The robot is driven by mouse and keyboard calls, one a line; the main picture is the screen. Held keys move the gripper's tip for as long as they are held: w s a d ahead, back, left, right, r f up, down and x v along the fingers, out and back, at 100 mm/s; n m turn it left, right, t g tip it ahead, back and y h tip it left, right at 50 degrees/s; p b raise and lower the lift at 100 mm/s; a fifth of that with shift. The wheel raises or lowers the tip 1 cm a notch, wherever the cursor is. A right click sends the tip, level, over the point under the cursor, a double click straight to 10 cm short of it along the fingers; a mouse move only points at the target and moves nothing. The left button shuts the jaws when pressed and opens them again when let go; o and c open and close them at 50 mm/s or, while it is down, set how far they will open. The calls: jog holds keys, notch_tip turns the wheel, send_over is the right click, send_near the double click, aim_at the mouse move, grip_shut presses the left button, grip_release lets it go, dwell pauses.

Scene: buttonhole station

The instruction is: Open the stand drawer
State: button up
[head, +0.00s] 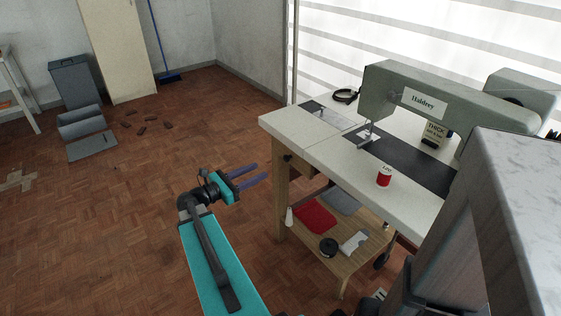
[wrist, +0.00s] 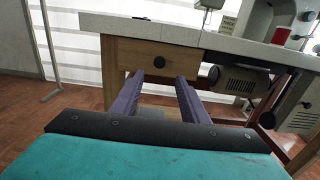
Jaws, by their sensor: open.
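The stand drawer has a light wooden front (wrist: 130,56) under the left part of the white tabletop in the wrist view. It looks shut. Its dark round knob (wrist: 158,62) sits just above and between my fingertips in that view; the gap to it is hard to judge. In the head view the drawer (head: 302,168) shows in part under the table edge, with the knob (head: 287,158) at its front. My gripper (head: 262,172) has two purple fingers, open and empty, left of the stand and pointing at it. It also shows in the wrist view (wrist: 160,77).
A sewing machine (head: 450,97) and a red thread spool (head: 384,178) stand on the tabletop (head: 345,155). A motor (wrist: 238,78) hangs right of the drawer. The lower shelf (head: 322,262) holds cloth and small items.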

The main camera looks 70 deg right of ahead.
aim_at(285, 158)
jog(key=x, duration=1.1)
jog(key=shift+s+d+b, duration=0.15)
jog(key=shift+d+b, duration=0.1)
jog(key=shift+b, duration=0.05)
grip_shut()
